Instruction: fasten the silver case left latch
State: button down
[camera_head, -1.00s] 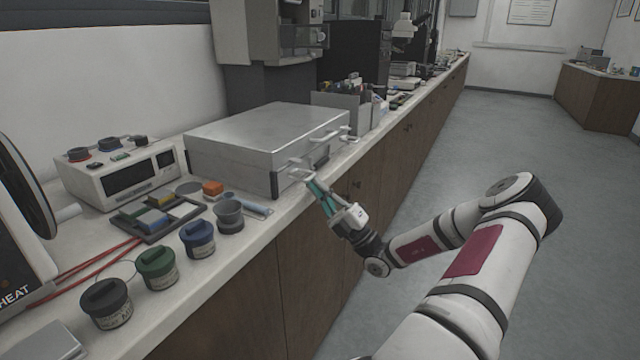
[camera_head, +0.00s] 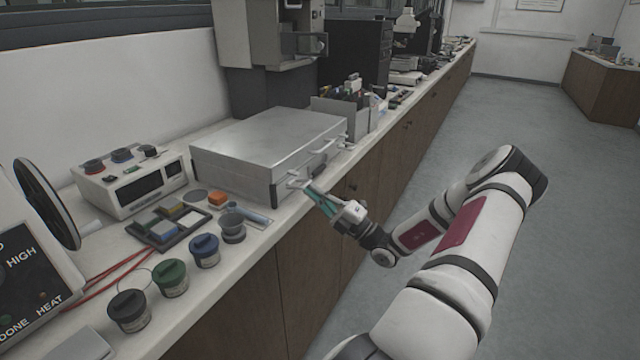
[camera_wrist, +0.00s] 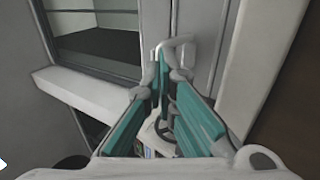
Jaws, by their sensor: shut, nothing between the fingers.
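The silver case (camera_head: 268,140) sits on the counter with its lid down. Its left latch (camera_head: 293,182) is a pale loop at the near end of the front face and stands out from it. In the wrist view, the pale loop (camera_wrist: 178,42) lies just beyond the fingertips. My gripper (camera_head: 307,187) has teal fingers and is at the latch, in front of the case. In the wrist view the gripper (camera_wrist: 168,75) is shut with its tips together and nothing between them. I cannot tell whether the tips touch the loop.
The case handle (camera_head: 323,146) sticks out farther along the front. A grey cup (camera_head: 232,228), a sample tray (camera_head: 168,224) and several lidded jars stand left of the case. An organizer (camera_head: 352,114) stands behind it. The floor (camera_head: 430,190) to the right is clear.

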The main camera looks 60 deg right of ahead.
jog(key=s+d+r+g+p, duration=0.1)
jog(key=s+r+g+p, duration=0.4)
jog(key=s+p, duration=0.7)
jog(key=shift+s+r+h, duration=0.4)
jog(key=shift+s+r, duration=0.1)
jog(key=shift+s, duration=0.05)
dwell(0.4)
dwell(0.5)
